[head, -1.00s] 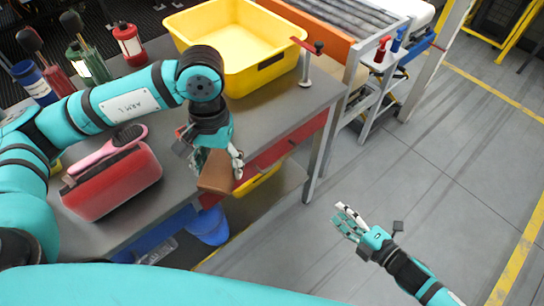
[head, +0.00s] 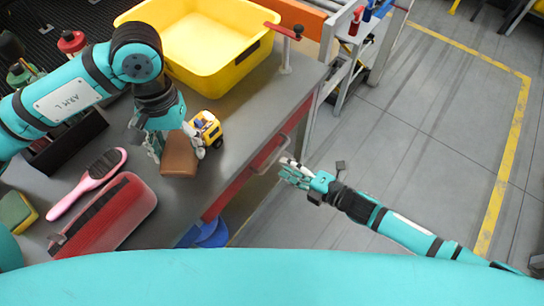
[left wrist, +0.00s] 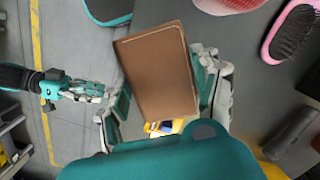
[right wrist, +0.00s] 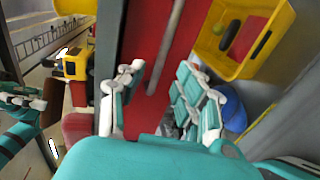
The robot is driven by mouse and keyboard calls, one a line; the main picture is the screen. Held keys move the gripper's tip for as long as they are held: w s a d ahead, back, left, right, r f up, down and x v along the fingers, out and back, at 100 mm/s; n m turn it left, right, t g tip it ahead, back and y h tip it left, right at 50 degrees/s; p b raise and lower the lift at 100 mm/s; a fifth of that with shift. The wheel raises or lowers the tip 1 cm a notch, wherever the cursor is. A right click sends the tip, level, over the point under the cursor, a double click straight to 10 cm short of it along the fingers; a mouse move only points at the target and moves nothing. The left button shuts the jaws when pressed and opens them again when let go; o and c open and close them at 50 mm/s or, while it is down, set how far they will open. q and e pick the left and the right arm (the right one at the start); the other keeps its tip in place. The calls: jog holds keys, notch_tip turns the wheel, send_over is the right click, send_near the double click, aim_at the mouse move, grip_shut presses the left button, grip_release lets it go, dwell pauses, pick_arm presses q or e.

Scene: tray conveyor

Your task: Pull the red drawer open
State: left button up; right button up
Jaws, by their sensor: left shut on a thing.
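The red drawer (head: 238,190) sits under the grey table's edge, its front apparently flush with that edge. Its pale bar handle (head: 270,153) shows on the front. My right gripper (head: 287,172) is open beside the handle. In the right wrist view, the red front (right wrist: 150,70) and the grey handle bar (right wrist: 170,40) show between and beyond its spread fingers (right wrist: 160,88); I see no clear contact. My left gripper (head: 174,143) is shut on a brown wallet-like block (left wrist: 158,75), over the table; the block also shows in the head view (head: 179,158).
On the table are a yellow tub (head: 210,75), a toy truck (head: 208,130), a pink brush (head: 88,183) and a red case (head: 105,218). A yellow bin with items (right wrist: 240,65) and blue containers (head: 205,232) are below.

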aim_at(273, 159)
jog(key=x, duration=0.5)
jog(key=shift+w+a+f, duration=0.15)
jog(key=shift+w+a, duration=0.05)
jog(key=shift+a, duration=0.1)
grip_shut()
